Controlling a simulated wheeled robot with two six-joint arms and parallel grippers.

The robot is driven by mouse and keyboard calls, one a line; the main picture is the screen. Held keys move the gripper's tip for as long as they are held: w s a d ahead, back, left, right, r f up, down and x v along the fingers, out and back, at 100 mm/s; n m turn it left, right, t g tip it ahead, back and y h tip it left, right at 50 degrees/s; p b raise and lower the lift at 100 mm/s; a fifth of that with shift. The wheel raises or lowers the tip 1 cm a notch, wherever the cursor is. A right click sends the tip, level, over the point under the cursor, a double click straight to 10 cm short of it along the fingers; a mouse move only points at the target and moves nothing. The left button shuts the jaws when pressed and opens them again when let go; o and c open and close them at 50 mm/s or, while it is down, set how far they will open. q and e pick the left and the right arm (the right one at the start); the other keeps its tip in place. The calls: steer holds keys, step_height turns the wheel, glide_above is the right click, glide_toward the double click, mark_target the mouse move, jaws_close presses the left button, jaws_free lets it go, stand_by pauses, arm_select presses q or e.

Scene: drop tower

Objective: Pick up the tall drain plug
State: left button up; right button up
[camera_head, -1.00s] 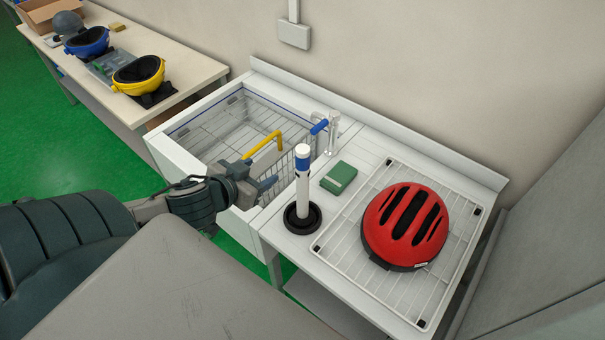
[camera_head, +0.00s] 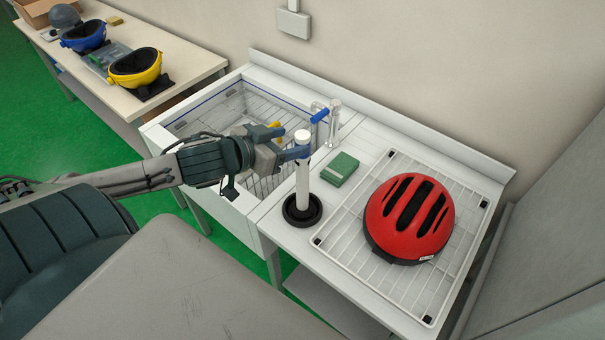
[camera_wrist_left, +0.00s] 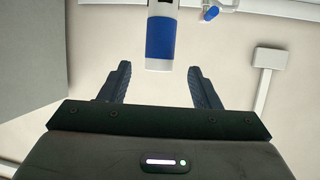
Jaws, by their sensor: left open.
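The tall drain plug (camera_head: 302,190) is a white upright tube with a white cap, a blue band near its top and a wide black ring at its foot. It stands on the counter just right of the sink. My left gripper (camera_head: 292,141) is open at the height of the blue band, its fingertips at the plug's upper end. In the left wrist view the plug's blue band (camera_wrist_left: 159,38) lines up with the gap between the open fingers (camera_wrist_left: 159,67). Whether the fingers touch it, I cannot tell. My right gripper is not in view.
The sink (camera_head: 215,110) with a wire basket lies left of the plug. A tap (camera_head: 334,122) with a blue lever stands behind it.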

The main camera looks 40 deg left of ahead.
mark_target(297, 138)
arm_select(q)
steer(key=shift+b+x, duration=0.45)
steer(key=shift+x, duration=0.35)
steer(key=shift+p+x, duration=0.5)
steer(key=shift+x, duration=0.65)
steer(key=shift+p+x, duration=0.35)
steer(key=shift+x, duration=1.1)
steer(key=shift+r, duration=0.1)
jaws_close()
